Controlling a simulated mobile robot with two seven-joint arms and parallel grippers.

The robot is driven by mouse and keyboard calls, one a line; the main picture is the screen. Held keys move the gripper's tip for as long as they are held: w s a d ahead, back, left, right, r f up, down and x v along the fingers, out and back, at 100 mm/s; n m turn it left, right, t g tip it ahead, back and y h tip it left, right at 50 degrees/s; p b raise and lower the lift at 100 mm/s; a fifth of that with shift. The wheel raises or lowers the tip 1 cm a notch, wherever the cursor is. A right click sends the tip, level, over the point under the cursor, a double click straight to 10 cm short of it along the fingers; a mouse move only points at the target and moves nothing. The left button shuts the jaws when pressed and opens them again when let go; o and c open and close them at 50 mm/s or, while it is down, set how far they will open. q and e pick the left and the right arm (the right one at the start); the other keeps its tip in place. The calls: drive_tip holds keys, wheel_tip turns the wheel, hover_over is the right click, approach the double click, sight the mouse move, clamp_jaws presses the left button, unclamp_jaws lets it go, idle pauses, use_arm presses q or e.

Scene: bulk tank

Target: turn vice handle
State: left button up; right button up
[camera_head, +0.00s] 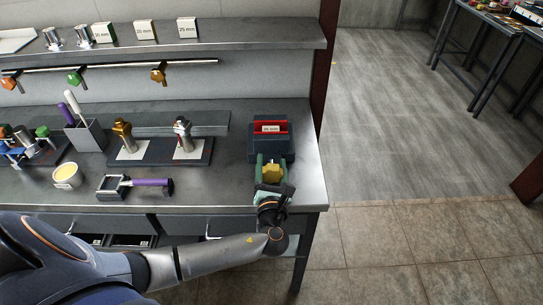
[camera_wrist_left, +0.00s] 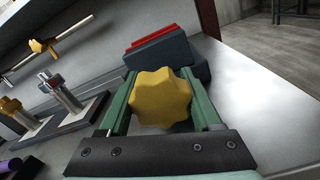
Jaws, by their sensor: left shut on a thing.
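The vice (camera_head: 270,140) is a dark blue block with red jaws, near the right end of the metal bench. Its yellow lobed handle (camera_head: 271,171) faces the front of the bench. In the left wrist view the handle (camera_wrist_left: 160,98) sits between the two green fingers. My left gripper (camera_head: 271,168) is shut on the handle. The vice body (camera_wrist_left: 170,50) shows behind it, with the red jaw on top. The handle's shaft is hidden behind the knob. My right gripper is not in view.
A dark stand with two taps (camera_head: 160,152), a purple-handled tool (camera_head: 135,186), a yellow-filled cup (camera_head: 67,175) and a grey holder (camera_head: 86,135) stand left on the bench. A shelf (camera_head: 160,42) runs above. The floor to the right is open.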

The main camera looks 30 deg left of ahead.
use_arm(q)
drive_tip(key=shift+m+p, duration=0.3)
drive_tip(key=o, duration=1.4)
drive_tip(key=shift+c, duration=0.2)
drive_tip(key=v, duration=1.2)
drive_tip(key=shift+s+b, duration=0.3)
drive_tip(key=shift+b, duration=0.05)
drive_tip(key=shift+d, duration=0.1)
drive_tip(key=shift+c, duration=0.2)
